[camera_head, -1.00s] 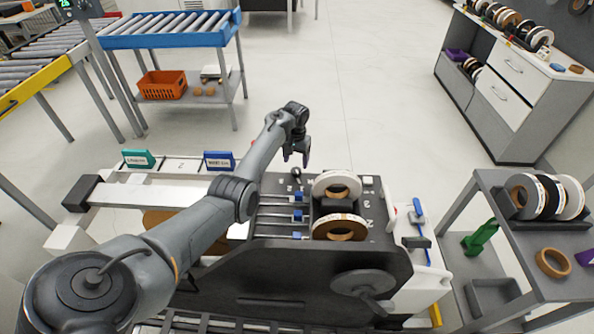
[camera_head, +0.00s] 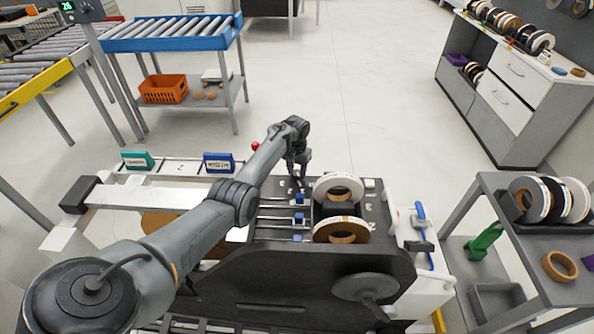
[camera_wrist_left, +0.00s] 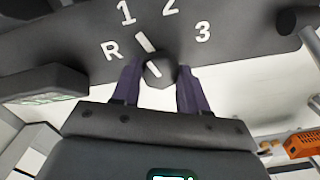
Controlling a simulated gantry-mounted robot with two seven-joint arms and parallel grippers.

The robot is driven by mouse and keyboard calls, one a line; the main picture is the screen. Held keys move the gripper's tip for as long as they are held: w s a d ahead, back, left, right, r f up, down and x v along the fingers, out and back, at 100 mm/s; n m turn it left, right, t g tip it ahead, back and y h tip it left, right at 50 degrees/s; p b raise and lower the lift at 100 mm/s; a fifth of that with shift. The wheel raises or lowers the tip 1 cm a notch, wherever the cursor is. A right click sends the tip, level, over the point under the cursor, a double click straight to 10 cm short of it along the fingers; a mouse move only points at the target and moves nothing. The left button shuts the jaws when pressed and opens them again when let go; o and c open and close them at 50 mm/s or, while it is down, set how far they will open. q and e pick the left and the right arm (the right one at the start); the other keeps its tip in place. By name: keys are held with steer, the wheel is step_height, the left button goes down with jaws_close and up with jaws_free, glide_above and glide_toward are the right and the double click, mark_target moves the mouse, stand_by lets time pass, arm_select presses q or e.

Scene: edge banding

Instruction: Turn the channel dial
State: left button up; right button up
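The channel dial (camera_wrist_left: 158,71) is a dark knob with a white line on a dark panel (camera_wrist_left: 80,45) marked R, 1, 2 and 3. A white stroke above the knob slants up and left, towards the side of the 1. My left gripper (camera_wrist_left: 159,74) has one purple-grey finger on each side of the knob. The fingers look apart, with narrow gaps beside the knob; contact is not clear. In the head view my left gripper (camera_head: 299,179) points down at the machine's far edge, beside the tape rolls, and covers the dial. My right gripper is not in view.
Two tape rolls (camera_head: 338,188) (camera_head: 341,230) stand on the machine just right of my left gripper. Blue-knobbed sliders (camera_head: 299,218) lie in front of it. A red ball (camera_head: 255,146) shows behind my left arm. A cart with rolls (camera_head: 538,199) stands right.

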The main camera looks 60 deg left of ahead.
arm_select(q)
steer(key=c, duration=0.3)
steer(key=shift+c, duration=0.2)
